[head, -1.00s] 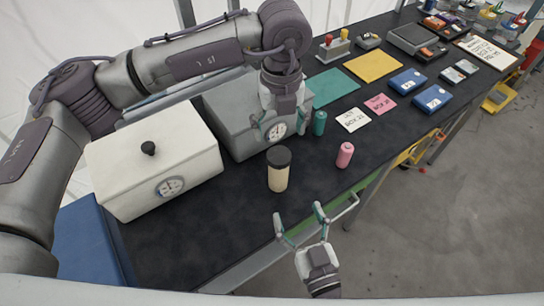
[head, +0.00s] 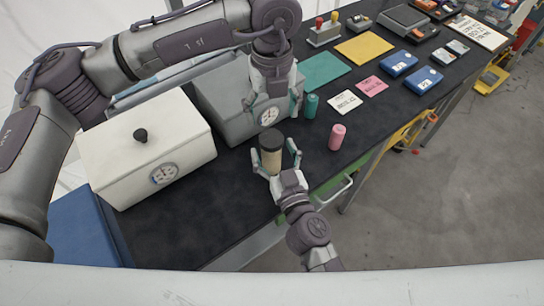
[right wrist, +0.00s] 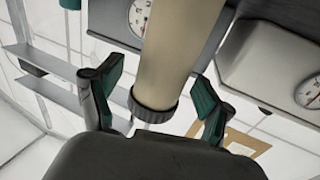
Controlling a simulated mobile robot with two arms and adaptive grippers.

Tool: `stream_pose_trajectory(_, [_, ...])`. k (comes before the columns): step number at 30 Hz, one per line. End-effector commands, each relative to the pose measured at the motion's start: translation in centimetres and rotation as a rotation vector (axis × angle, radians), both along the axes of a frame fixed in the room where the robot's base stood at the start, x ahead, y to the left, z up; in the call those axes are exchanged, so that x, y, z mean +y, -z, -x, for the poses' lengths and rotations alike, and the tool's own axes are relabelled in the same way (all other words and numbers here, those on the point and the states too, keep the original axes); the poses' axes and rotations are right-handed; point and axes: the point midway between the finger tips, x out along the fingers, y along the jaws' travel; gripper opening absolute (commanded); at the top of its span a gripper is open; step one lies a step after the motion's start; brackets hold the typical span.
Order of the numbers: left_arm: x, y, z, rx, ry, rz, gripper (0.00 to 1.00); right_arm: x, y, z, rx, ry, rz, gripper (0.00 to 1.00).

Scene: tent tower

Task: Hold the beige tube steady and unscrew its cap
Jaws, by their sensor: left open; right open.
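The beige tube (head: 271,160) stands upright on the dark table with its dark cap (head: 271,137) on top. My right gripper (head: 273,154) is open, one finger on each side of the tube. In the right wrist view the beige tube (right wrist: 182,45) runs between the two spread fingers, with gaps visible beside it and a dark ribbed ring (right wrist: 154,104) at its near end. My left gripper (head: 275,108) is open and empty, pointing down above and behind the cap, in front of the grey box.
A white lidded box (head: 150,145) with a dial stands at left, a grey box (head: 225,105) with a dial behind. A teal tube (head: 311,106) and a pink tube (head: 337,137) stand to the right. The front table strip is mostly bare.

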Motion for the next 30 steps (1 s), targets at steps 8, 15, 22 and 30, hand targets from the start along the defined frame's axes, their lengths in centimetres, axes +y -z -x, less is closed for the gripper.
stream_pose_trajectory(8, [0.01,0.01,-0.02,0.000,0.000,0.000,0.77,0.36,0.00,-0.94,0.001,-0.001,0.000,0.80])
stream_pose_trajectory(15, [0.01,0.00,-0.02,0.000,0.000,0.000,0.77,0.35,0.01,-0.91,0.001,-0.001,0.000,0.66])
stream_pose_trajectory(22, [0.01,0.00,-0.02,0.000,0.000,0.000,0.77,0.35,0.02,-0.90,0.001,0.000,-0.001,0.28])
stream_pose_trajectory(30, [0.01,0.01,-0.01,0.000,0.000,0.000,0.77,0.34,0.03,-0.89,0.002,0.000,0.000,0.00])
